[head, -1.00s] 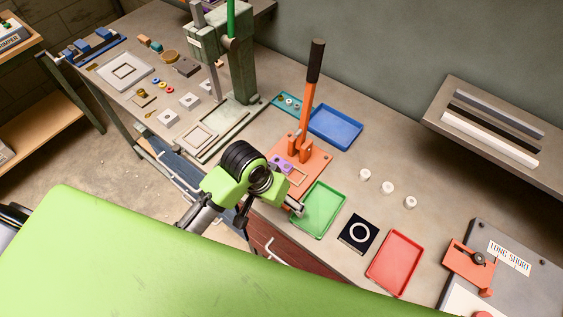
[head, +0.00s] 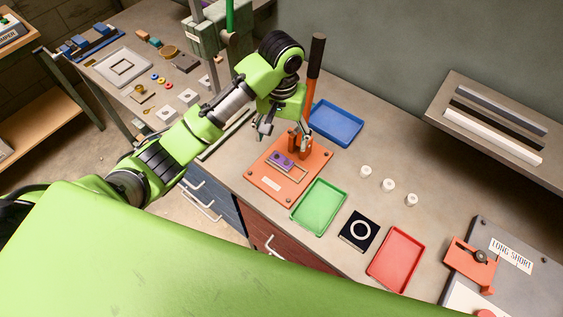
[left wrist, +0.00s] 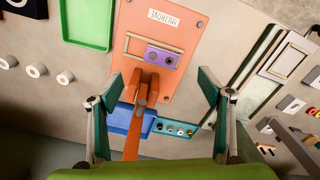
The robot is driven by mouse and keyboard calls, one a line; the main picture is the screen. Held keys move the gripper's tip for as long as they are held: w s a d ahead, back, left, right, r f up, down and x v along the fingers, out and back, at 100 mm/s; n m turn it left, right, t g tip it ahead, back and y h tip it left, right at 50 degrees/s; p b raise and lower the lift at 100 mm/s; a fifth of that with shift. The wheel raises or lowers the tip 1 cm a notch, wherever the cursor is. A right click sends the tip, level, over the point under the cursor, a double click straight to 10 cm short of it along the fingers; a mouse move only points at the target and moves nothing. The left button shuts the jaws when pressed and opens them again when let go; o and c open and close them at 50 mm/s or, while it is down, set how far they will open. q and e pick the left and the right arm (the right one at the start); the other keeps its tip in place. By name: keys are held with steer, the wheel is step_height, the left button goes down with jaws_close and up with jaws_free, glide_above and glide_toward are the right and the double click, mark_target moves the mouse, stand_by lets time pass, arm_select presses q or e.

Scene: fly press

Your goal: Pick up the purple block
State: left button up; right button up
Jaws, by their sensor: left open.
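In the left wrist view the purple block (left wrist: 161,57) shows two dark round holes and lies near the orange lever post. My left gripper (head: 284,130) is open and empty above the back of the plate, apart from the block. In the left wrist view its fingers (left wrist: 160,78) stand wide on either side of the lever, with the block between and beyond them. My right gripper is not in view.
The orange lever (head: 314,70) with a dark handle rises close beside my left gripper. A blue tray (head: 336,123), a green tray (head: 318,207) and a red tray (head: 396,262) stand around the plate. Several white cylinders (head: 388,185) stand to the right. A green press stands at the left.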

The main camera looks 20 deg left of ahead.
arm_select(q)
glide_above(281, 162)
step_height(281, 162, down, 5)
steer(key=shift+d+r+p, duration=0.1)
steer(key=shift+r+p, duration=0.05)
steer(key=shift+p, duration=0.2)
step_height(281, 162, down, 5)
steer(key=shift+r+p, duration=0.1)
steer(key=shift+p, duration=1.1)
steer(key=shift+f, duration=0.25)
steer(key=c, duration=1.3)
steer(key=shift+c, duration=0.2)
